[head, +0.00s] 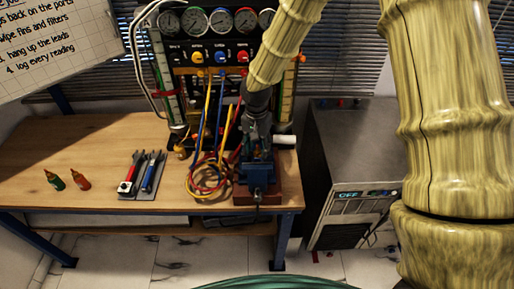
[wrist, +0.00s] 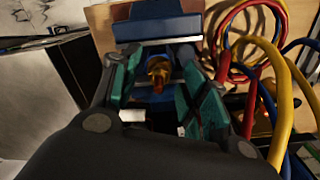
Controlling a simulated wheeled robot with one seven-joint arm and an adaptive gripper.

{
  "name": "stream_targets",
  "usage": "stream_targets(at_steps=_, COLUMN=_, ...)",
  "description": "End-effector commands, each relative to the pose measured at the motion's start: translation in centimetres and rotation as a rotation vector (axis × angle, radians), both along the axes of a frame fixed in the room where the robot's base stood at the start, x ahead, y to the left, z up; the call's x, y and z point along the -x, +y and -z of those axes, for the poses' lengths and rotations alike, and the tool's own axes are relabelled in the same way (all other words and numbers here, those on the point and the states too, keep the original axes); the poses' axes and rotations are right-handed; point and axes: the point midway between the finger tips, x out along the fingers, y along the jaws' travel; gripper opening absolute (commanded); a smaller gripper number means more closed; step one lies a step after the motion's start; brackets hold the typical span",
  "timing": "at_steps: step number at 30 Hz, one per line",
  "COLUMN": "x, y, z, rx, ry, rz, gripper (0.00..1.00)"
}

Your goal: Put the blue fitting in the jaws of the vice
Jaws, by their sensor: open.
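The blue vice (head: 257,180) stands on a reddish-brown block at the front right of the bench. In the wrist view its blue body (wrist: 158,10) and a jaw face show at the top. My gripper (head: 258,152) is just above the vice, and in the wrist view its green-padded fingers (wrist: 160,66) are spread apart.
Green (head: 54,180) and orange-red (head: 80,179) fittings lie at the bench's left. Tools on a grey mat (head: 147,190) lie mid-bench. Coiled hoses (head: 208,178) are close left of the vice. The gauge panel (head: 215,50) stands behind, a grey cabinet (head: 350,150) right.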

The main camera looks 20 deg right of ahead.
Motion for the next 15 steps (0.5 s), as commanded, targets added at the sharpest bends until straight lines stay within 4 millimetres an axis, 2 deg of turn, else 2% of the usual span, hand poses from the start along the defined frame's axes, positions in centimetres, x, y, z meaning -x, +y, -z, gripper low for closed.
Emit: stream_targets(at_steps=15, x=-0.1, y=0.1, z=-5.9, rx=-0.001, ry=-0.002, rz=0.0, gripper=0.45)
